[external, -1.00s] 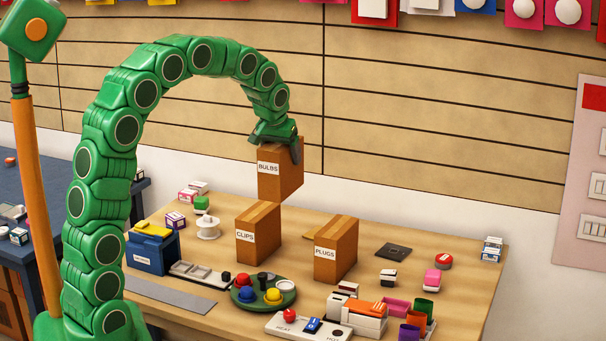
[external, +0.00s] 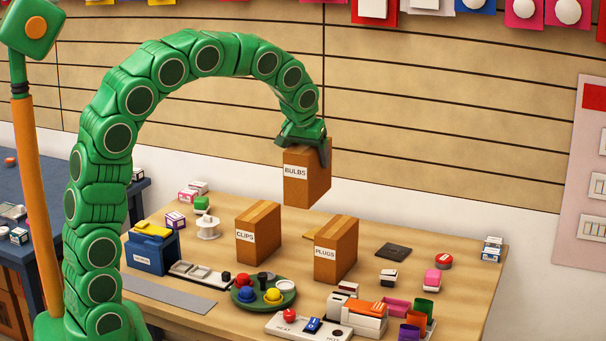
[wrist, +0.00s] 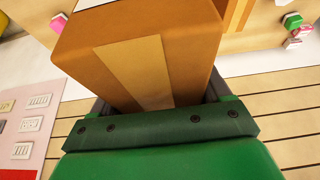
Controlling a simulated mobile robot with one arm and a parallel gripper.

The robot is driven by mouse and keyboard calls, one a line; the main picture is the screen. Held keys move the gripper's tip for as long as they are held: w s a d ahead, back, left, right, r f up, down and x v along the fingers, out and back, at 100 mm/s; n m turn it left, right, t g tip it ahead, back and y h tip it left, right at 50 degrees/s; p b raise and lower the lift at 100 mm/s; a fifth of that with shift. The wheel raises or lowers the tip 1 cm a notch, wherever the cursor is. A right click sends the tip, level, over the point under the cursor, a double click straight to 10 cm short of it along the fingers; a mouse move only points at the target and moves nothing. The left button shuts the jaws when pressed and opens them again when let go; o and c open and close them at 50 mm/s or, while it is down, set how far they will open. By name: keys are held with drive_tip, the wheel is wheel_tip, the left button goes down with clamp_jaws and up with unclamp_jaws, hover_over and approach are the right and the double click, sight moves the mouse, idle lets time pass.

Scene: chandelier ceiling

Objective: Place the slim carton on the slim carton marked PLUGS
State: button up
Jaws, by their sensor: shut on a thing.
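My gripper (external: 304,142) is shut on the top of a slim brown carton marked BULBS (external: 306,180) and holds it upright in the air. The held carton also fills the middle of the wrist view (wrist: 140,55). The slim carton marked PLUGS (external: 335,251) stands upright on the table, below and a little to the right of the held carton in the external view, with a clear gap between them. A similar carton marked CLIPS (external: 258,233) stands to its left. The wrist view mostly hides what lies under the held carton.
On the wooden table (external: 450,270), a green round tray (external: 263,292) with coloured knobs, a white HEAT panel (external: 305,325) and small boxes (external: 365,315) lie in front of the cartons. A blue box (external: 152,253) stands at the left. A dark flat plate (external: 393,250) lies right of PLUGS.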

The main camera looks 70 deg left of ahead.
drive_tip(key=w+f, duration=0.1)
drive_tip(key=w+a+f, duration=0.1)
drive_tip(key=w, duration=0.3)
drive_tip(key=shift+w+a+f, duration=0.25)
drive_tip(key=shift+a+f, duration=0.15)
drive_tip(key=w+d+x, duration=0.1)
drive_tip(key=x, duration=0.8)
drive_tip(key=shift+w, duration=0.45)
drive_tip(key=shift+f, duration=0.25)
drive_tip(key=o, duration=1.4)
drive_tip(key=shift+r, duration=0.1)
